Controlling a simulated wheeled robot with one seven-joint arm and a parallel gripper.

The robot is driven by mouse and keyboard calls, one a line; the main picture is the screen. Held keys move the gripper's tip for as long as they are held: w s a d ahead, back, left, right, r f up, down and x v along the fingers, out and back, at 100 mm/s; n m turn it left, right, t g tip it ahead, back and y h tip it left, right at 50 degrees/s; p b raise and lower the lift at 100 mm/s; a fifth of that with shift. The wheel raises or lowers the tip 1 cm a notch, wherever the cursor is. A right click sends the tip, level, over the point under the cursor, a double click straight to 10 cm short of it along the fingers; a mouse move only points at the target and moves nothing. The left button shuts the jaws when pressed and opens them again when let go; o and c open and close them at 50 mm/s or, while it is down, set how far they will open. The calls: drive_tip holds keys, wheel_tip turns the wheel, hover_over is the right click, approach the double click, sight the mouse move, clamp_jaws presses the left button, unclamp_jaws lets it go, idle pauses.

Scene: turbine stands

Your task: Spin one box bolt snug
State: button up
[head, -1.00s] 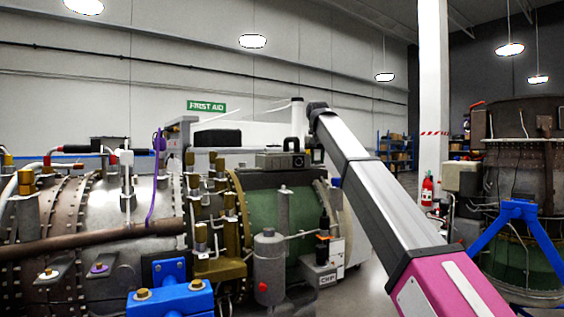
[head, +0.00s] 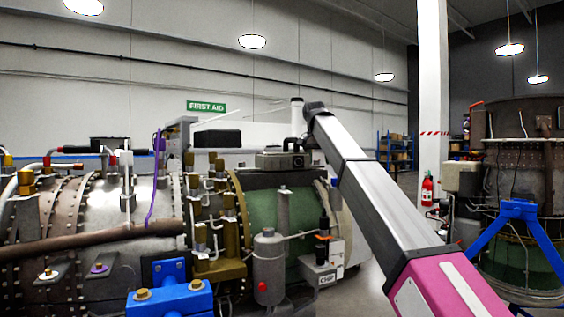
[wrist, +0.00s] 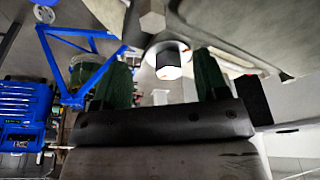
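In the wrist view my gripper (wrist: 161,72) shows two dark green fingers spread apart, with nothing clearly held between them. Beyond and between the fingertips is a dark, flat-sided block (wrist: 169,60) on a white disc; it looks like a bolt head on a washer, but I cannot tell for sure. A pale six-sided bolt head (wrist: 152,23) stands just above it. I cannot tell whether any finger touches either one. In the head view a grey box (head: 282,161) sits on top of the turbine, near the far end of my arm. My gripper cannot be made out there.
The turbine casing (head: 275,208) carries pipes, brass fittings and a grey canister (head: 268,262). A blue bracket (head: 170,298) stands in front. A second turbine (head: 520,150) on a blue stand (head: 518,209) is at right. Floor is clear between them.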

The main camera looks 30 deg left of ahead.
drive_tip(key=shift+o, duration=0.8)
drive_tip(key=shift+w+a+r, duration=0.1)
drive_tip(key=shift+w+a, duration=0.05)
drive_tip(key=shift+a, duration=0.15)
drive_tip(key=shift+a+r, duration=0.1)
drive_tip(key=shift+r, duration=0.15)
drive_tip(key=shift+a+r, duration=0.15)
drive_tip(key=shift+r, duration=2.05)
drive_tip(key=shift+d, duration=0.35)
drive_tip(key=c, duration=0.5)
drive_tip(key=shift+o, duration=0.2)
drive_tip(key=shift+a+f+n+y, duration=0.1)
drive_tip(key=shift+f+n+y, duration=0.3)
drive_tip(key=shift+f+n, duration=1.1)
drive_tip(key=shift+a+f+n+y, duration=0.1)
drive_tip(key=shift+f+n+y, duration=0.3)
drive_tip(key=shift+f+n, duration=1.1)
